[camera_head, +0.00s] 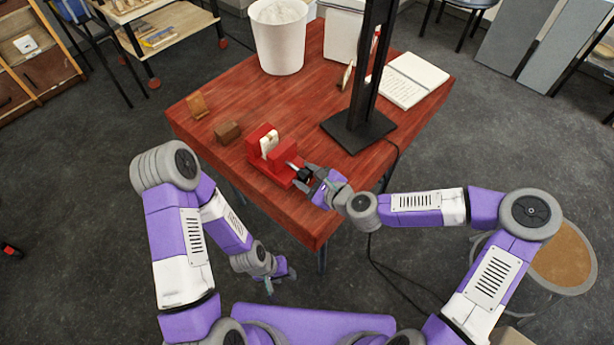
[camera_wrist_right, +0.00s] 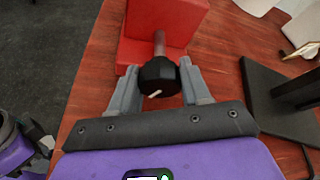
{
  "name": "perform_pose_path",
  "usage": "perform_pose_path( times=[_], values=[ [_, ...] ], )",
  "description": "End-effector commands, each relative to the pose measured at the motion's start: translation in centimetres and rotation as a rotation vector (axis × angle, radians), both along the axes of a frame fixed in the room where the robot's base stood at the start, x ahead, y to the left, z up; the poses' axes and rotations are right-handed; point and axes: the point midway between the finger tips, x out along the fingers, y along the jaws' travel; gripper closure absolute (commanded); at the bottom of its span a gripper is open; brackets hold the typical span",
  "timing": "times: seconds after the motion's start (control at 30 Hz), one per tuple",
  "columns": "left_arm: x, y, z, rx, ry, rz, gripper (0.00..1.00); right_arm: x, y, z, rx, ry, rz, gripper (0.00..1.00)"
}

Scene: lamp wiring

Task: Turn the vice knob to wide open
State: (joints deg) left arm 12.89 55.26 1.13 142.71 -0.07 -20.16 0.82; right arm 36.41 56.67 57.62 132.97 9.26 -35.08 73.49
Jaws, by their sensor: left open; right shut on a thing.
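The red vice (camera_head: 272,155) stands on the wooden table near its front edge. A pale piece (camera_head: 268,143) shows at its jaws. Its black knob (camera_wrist_right: 159,80) sits on a metal screw that comes out of the red body (camera_wrist_right: 160,25). My right gripper (camera_wrist_right: 158,84) has one finger on each side of the knob and is shut on it. In the head view the right gripper (camera_head: 306,176) reaches the vice from the right. My left gripper (camera_head: 270,286) hangs open and empty below the table's front edge, away from the vice.
A black lamp stand (camera_head: 359,130) rises just behind and right of the vice. A small brown block (camera_head: 227,132) and a wooden piece (camera_head: 197,106) lie to the left. A white bin (camera_head: 278,40) and an open notebook (camera_head: 407,80) stand farther back. A black cable runs off the table's right side.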

Motion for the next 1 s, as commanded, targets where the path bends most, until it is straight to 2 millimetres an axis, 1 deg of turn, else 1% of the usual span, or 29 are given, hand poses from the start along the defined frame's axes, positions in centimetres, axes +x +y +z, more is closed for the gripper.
perform_pose_path(
  times=[0.53,0.57,0.67,0.7,1.0],
  values=[
    [0.00,0.00,-0.12,0.000,0.000,0.000,0.57,0.03,0.00,0.06,-0.017,-0.025,0.000,0.83],
    [0.01,0.00,-0.12,0.000,0.000,0.000,0.57,0.03,0.00,0.06,-0.017,-0.025,0.000,0.48],
    [0.00,0.00,-0.12,0.000,0.000,0.000,0.57,0.03,0.00,0.05,-0.017,-0.024,0.000,0.33],
    [0.00,0.00,-0.12,0.000,0.000,0.000,0.57,0.03,0.00,0.05,-0.017,-0.024,0.000,0.29],
    [0.00,0.00,-0.04,0.000,0.000,0.000,0.57,-0.12,-0.17,0.11,-0.016,-0.022,0.000,0.29]
  ],
)
